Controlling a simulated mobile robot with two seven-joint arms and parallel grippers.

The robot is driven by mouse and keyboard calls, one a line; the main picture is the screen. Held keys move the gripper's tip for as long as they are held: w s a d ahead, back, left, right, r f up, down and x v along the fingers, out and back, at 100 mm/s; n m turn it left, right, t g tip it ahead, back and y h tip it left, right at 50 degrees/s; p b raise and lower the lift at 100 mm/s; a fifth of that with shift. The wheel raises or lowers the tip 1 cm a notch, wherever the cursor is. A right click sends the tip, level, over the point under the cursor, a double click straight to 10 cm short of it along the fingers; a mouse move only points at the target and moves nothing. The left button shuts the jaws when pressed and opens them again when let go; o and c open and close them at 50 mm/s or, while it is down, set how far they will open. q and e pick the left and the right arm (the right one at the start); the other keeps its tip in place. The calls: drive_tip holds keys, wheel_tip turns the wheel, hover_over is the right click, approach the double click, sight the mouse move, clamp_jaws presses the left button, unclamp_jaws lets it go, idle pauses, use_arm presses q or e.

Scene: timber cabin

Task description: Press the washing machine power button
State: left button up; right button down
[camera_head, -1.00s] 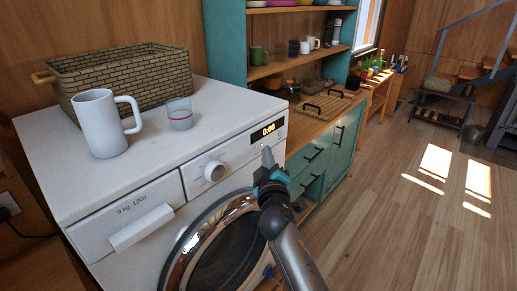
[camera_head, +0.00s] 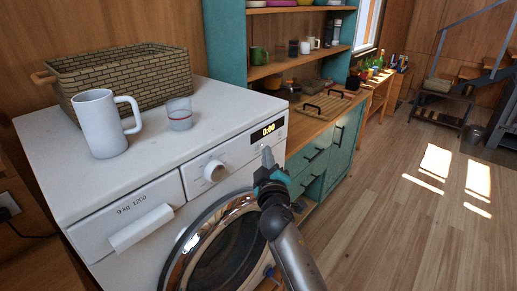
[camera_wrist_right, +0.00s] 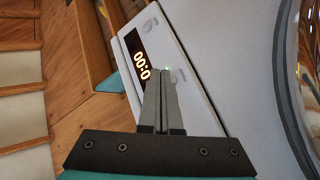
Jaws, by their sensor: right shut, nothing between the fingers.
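In the right wrist view the closed fingertips (camera_wrist_right: 166,70) reach the panel beside the display (camera_wrist_right: 138,62). My left gripper is not in view.
The round door (camera_head: 222,250) lies below the panel. A teal cabinet (camera_head: 325,160) adjoins on the right, with open floor beyond.

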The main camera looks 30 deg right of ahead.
idle(0.4)
drive_tip(key=shift+w+a, duration=0.2)
drive_tip(key=shift+w, duration=0.25)
drive_tip(key=shift+w+b, duration=0.15)
drive_tip(key=shift+b, duration=0.2)
idle(0.4)
drive_tip(key=shift+s+d, duration=0.2)
drive_tip(key=shift+s, duration=0.4)
drive_tip(key=s+d+p, duration=0.2)
drive_tip(key=s, duration=0.3)
drive_tip(key=shift+s+d, duration=0.15)
drive_tip(key=shift+s, duration=0.15)
idle(1.3)
